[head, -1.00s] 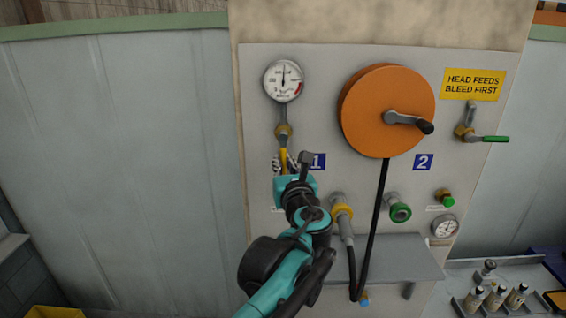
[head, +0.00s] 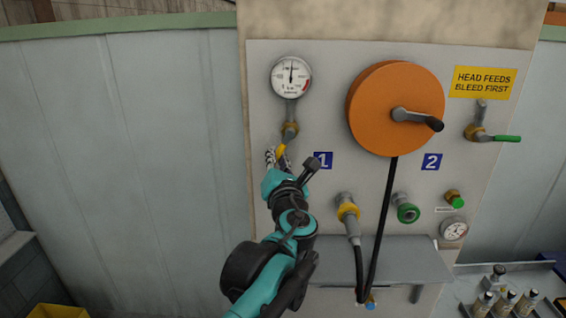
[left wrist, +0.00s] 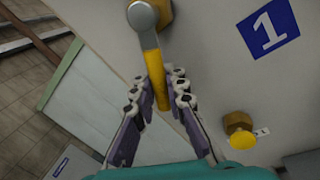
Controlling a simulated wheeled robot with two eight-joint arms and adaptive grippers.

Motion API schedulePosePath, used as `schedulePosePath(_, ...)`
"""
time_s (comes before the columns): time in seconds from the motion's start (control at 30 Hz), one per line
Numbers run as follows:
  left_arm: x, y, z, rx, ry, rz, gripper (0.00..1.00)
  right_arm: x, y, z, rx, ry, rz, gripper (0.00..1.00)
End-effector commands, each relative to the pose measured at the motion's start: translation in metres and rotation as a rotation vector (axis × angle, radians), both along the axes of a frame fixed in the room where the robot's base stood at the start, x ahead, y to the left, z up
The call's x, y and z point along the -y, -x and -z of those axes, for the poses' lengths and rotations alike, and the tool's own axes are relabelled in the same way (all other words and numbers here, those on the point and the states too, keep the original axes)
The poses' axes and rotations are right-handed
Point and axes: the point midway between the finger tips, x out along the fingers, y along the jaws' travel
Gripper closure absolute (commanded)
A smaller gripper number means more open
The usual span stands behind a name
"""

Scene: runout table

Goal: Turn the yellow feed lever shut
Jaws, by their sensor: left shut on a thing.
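The yellow feed lever (head: 281,150) hangs from a brass valve below the left gauge, its free end tilted down and to the left. In the left wrist view the lever's yellow handle (left wrist: 158,66) runs down from its grey upper part, between my finger pads. My left gripper (head: 278,158) is shut on the handle, with one finger on each side (left wrist: 161,86). In the head view my wrist and fingers hide the handle's lower end. My right gripper is not in view.
The gauge (head: 291,77) is above the lever. The blue "1" plate (head: 323,160) is close to the right. Further right are the orange hose reel (head: 396,108), hose couplings and a green-handled valve (head: 507,138). A grey shelf (head: 400,258) juts out below.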

Motion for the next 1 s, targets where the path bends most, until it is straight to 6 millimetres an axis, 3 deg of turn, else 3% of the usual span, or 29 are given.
schedulePosePath(0.4,-0.021,0.000,-0.017,-0.001,-0.396,-0.002,1.00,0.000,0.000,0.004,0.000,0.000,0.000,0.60)
schedulePosePath(1.0,-0.034,0.000,-0.048,-0.001,-0.916,0.000,1.00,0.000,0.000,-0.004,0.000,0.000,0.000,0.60)
